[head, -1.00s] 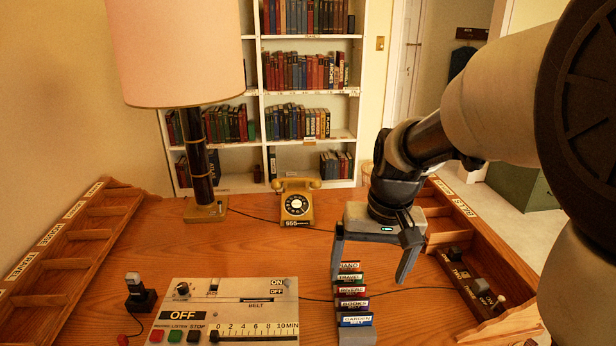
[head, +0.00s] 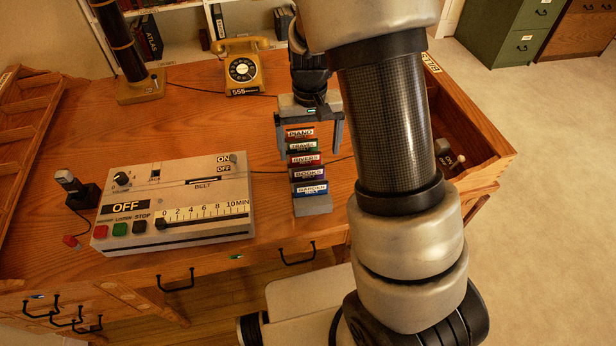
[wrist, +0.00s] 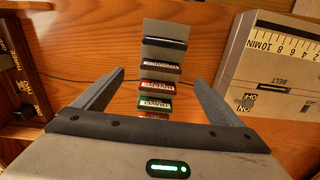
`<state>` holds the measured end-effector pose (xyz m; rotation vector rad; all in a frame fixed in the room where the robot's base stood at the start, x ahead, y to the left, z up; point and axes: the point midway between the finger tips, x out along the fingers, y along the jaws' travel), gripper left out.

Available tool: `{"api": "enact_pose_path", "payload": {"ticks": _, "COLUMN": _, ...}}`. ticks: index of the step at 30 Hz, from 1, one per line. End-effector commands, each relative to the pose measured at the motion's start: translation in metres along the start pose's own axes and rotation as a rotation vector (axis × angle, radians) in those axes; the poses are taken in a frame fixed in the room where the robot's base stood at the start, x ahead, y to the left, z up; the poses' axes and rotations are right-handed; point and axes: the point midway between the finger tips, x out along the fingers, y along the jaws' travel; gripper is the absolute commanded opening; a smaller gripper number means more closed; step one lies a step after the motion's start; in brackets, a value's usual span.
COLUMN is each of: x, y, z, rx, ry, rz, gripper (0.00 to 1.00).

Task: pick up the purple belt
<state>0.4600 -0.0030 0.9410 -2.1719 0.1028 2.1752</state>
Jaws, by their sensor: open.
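Several coloured belts stand in a row in a grey rack (head: 312,207) on the desk. The purple belt (head: 308,173), labelled BOOKS, is between the red RIVERS belt (head: 305,158) and the blue GARDEN belt (head: 311,187) at the near end. It also shows in the wrist view as the purple belt (wrist: 160,67). My gripper (head: 310,148) is open and empty at the far end of the rack, fingers pointing down. In the wrist view the rack lies between my two fingers (wrist: 158,79). I cannot tell how high the fingertips are above the belts.
The green TRAVEL belt (head: 302,145) and red PIANO belt (head: 300,133) are behind. A dictation machine (head: 190,203) stands left of the rack, a yellow phone (head: 243,68) behind it. A bills tray (head: 470,130) lines the right edge. Bare desk lies between phone and machine.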

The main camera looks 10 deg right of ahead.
Motion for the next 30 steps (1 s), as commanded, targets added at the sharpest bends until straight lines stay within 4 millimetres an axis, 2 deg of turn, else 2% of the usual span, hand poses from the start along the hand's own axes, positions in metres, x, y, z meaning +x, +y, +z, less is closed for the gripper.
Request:
{"api": "enact_pose_path", "payload": {"ticks": 1, "x": 0.013, "y": 0.0, "z": 0.001, "rx": 0.001, "ry": -0.003, "rz": 0.001, "gripper": 0.91}}
{"api": "enact_pose_path", "payload": {"ticks": 3, "x": 0.024, "y": 0.001, "z": 0.0, "rx": 0.002, "ry": -0.002, "rz": 0.001, "gripper": 0.91}}
{"api": "enact_pose_path", "payload": {"ticks": 11, "x": 0.043, "y": 0.0, "z": 0.0, "rx": 0.001, "ry": 0.0, "rz": 0.0, "gripper": 0.91}}
{"api": "enact_pose_path", "payload": {"ticks": 21, "x": 0.088, "y": -0.003, "z": -0.002, "rx": -0.001, "ry": 0.0, "rz": 0.0, "gripper": 0.91}}
{"api": "enact_pose_path", "payload": {"ticks": 30, "x": 0.092, "y": -0.003, "z": -0.002, "rx": 0.0, "ry": 0.002, "rz": -0.001, "gripper": 0.89}}
